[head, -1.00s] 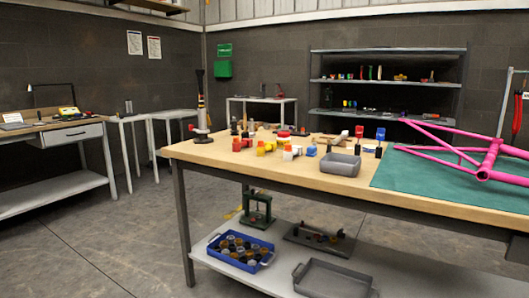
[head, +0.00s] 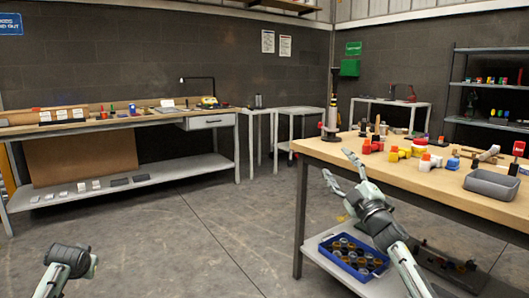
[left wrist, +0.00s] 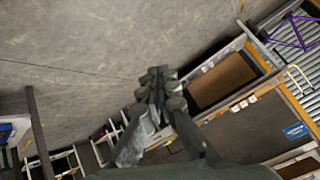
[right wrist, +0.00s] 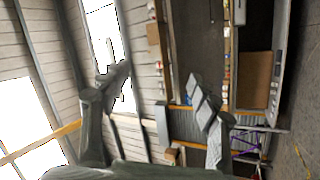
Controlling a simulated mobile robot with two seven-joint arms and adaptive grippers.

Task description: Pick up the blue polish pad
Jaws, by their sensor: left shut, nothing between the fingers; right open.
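I cannot pick out a blue polish pad for certain. A small blue item (head: 453,163) lies on the wooden workbench (head: 400,172) in the head view, too small to identify. My right gripper (head: 342,170) is open and empty, raised in front of the bench's near left corner. Its spread fingers also show in the right wrist view (right wrist: 160,88), with nothing between them. My left arm shows at the bottom left of the head view, over the floor. In the left wrist view my left gripper (left wrist: 162,80) is shut and empty.
A blue crate (head: 353,260) of round items stands on the bench's lower shelf. A grey tray (head: 491,184) sits on the bench top. A long side bench (head: 110,123) runs along the back wall at left. The floor (head: 190,230) between is clear.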

